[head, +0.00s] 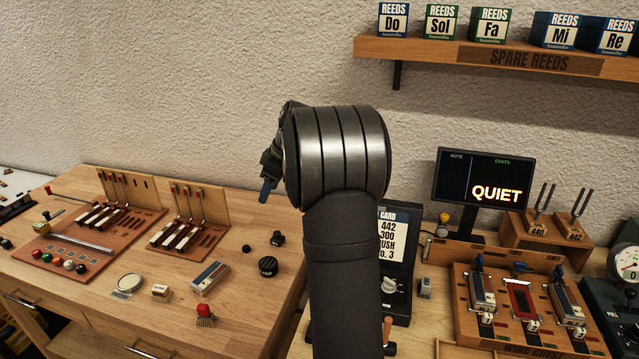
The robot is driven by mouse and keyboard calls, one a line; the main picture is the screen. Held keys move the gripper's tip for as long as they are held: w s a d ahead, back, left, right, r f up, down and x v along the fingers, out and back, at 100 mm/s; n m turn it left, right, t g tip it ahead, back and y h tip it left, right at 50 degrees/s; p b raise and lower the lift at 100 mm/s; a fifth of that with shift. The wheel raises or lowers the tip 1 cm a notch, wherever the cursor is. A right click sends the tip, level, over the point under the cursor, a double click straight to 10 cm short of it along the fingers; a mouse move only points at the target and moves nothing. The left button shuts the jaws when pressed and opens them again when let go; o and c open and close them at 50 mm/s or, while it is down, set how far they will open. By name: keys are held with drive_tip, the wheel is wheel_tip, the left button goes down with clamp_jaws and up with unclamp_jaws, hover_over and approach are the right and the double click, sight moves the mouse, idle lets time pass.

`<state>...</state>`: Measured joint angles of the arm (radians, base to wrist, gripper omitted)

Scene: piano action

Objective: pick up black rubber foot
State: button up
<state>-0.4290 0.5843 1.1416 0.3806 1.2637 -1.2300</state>
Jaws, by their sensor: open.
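Several small black pieces lie on the wooden bench, just left of my arm. One is a low ribbed round piece (267,266), one is a small dark piece (247,249) behind it to the left, and one is a blocky piece (278,238) farther back. I cannot tell for sure which is the black rubber foot. My gripper (266,188) is raised above the bench, mostly hidden behind my thick wrist link. It is open, with a bluish tip pointing down, apart from the black pieces. Nothing shows in it.
A dark box with a card (397,255) stands right of my arm. Bare wood surrounds the black pieces.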

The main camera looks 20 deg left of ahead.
drive_tip(key=shift+c, duration=0.3)
drive_tip(key=m+h, duration=0.2)
drive_tip(key=h, duration=0.1)
approach(246, 247)
drive_tip(key=shift+a+f, duration=0.2)
drive_tip(key=shift+f, duration=0.7)
drive_tip(key=shift+a+f, duration=0.2)
drive_tip(key=shift+f, duration=1.45)
drive_tip(key=shift+a+f, duration=0.2)
drive_tip(key=shift+f, duration=1.4)
clamp_jaws()
